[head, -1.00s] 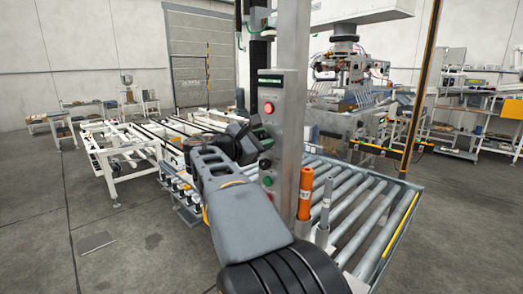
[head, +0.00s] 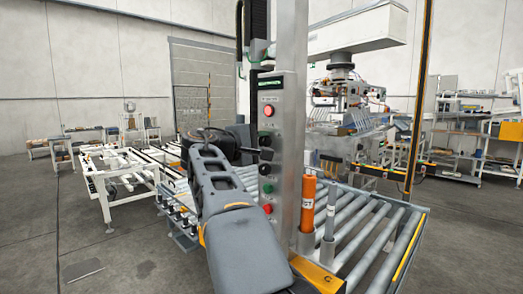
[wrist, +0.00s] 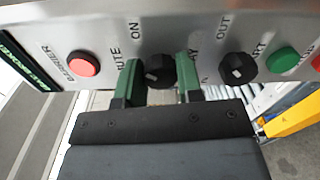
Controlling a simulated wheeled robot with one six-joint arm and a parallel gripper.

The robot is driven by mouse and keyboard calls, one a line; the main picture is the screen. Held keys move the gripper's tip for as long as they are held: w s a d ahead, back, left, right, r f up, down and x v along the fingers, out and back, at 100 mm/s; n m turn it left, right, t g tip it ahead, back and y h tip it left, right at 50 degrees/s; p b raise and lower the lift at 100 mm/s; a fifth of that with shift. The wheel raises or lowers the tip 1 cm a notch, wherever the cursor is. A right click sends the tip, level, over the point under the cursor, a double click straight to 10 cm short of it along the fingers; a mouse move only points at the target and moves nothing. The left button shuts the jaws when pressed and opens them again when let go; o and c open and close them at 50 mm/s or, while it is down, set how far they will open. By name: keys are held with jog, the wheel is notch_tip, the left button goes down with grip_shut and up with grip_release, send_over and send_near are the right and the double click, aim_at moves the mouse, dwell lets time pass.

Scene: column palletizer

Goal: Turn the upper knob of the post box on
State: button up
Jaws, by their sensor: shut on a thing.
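The post box (head: 283,150) is a tall grey metal panel on the column, with buttons and knobs in a vertical row. Its upper knob (wrist: 160,70) is black and round with a small pale mark, beside the words MUTE and ON in the wrist view. My gripper (wrist: 160,80) has a green finger on each side of this knob and is shut on it. How far the knob is turned is hard to tell. The lower knob (wrist: 237,69) is black, near the word OUT, outside the fingers. In the head view my gripper (head: 261,143) reaches the panel from the left.
A red button (wrist: 84,63) marked BARRIER is above the upper knob on the panel. A green button (wrist: 282,61) is below the lower knob. An orange cylinder (head: 308,204) stands right of the panel, by the roller conveyor (head: 371,223). Open floor (head: 50,230) lies at left.

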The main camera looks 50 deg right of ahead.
jog(key=shift+m+b, duration=0.3)
jog(key=shift+m, duration=0.2)
jog(key=o, duration=0.9)
jog(key=shift+a, duration=0.1)
jog(key=a, duration=0.9)
jog(key=w+a, duration=0.1)
jog(key=a, duration=0.3)
jog(key=shift+a+r, duration=0.2)
jog(key=shift+a, duration=0.1)
